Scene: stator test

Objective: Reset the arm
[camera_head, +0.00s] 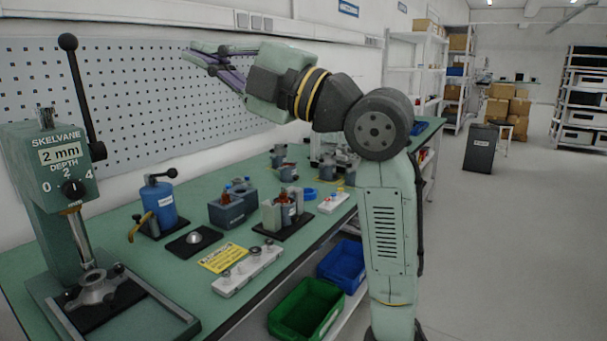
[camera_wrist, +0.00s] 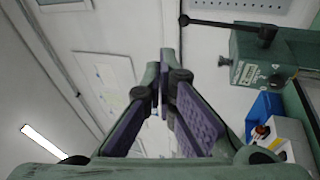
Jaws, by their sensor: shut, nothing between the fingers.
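My arm is raised and bent over the right part of the green workbench (camera_head: 150,312). My gripper (camera_head: 190,55) is at the upper left of the arm in the head view, high above the bench and in front of the pegboard. Its purple-padded fingers point left. In the wrist view my gripper (camera_wrist: 168,75) shows its fingers together at the tips, with nothing held between them. The gripper is apart from everything on the bench.
A green press (camera_head: 50,190) with a tall lever stands at the left. A blue cylinder (camera_head: 160,203), grey container (camera_head: 232,210), white strip (camera_head: 248,270) and yellow card (camera_head: 222,257) are on the bench. Green (camera_head: 306,310) and blue (camera_head: 343,265) bins sit below.

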